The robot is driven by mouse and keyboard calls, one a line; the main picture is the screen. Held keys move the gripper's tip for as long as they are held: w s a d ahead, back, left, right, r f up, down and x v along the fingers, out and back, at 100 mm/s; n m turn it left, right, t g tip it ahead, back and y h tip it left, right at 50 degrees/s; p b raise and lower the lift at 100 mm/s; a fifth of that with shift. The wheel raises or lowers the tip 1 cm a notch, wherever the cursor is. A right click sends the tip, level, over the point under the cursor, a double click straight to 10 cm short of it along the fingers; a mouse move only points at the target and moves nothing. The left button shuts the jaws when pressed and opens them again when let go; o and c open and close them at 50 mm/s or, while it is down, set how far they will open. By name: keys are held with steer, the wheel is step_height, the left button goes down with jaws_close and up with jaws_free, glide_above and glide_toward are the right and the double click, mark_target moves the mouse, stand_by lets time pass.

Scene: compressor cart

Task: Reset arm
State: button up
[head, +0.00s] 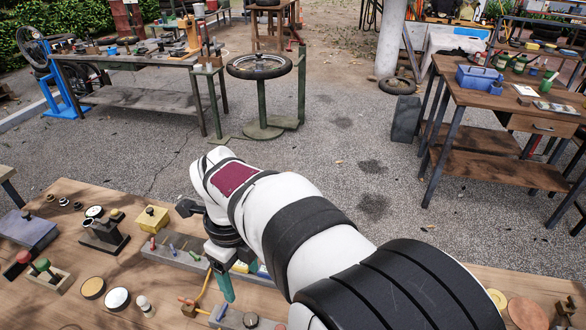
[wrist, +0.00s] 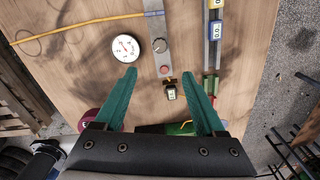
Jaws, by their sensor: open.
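My gripper (head: 224,292) points down over the wooden bench (head: 40,190) in the head view, at the end of my white arm with black bands. In the wrist view my gripper (wrist: 165,77) shows two teal fingers spread wide apart with nothing held between them. A small black device with a pale display (wrist: 171,92) lies between and below the fingers, apart from both. A grey strip with a knob and a red button (wrist: 153,28) runs up just beyond the fingertips. In the head view my arm hides part of the bench.
A round white dial gauge (wrist: 126,48) and a yellow cable (wrist: 75,26) lie by the left finger. A yellow box (head: 152,219) and a grey case (head: 28,231) stand on the bench's left. Open paving separates the other tables.

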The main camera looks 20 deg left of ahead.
steer(key=s+d+r+n, duration=0.1)
steer(key=d+r+n, duration=0.15)
steer(key=d, duration=0.45)
steer(key=s+d+r+n, duration=0.1)
steer(key=d+n, duration=0.2)
steer(key=d, duration=0.3)
steer(key=s+d+f+n+y, duration=0.1)
steer(key=s+d+f+n, duration=0.1)
steer(key=s+d+n, duration=0.8)
steer(key=s+d, duration=0.1)
steer(key=s, duration=0.2)
steer(key=shift+s+d+y, duration=0.3)
steer(key=shift+s+y, duration=0.05)
steer(key=shift+y, duration=0.05)
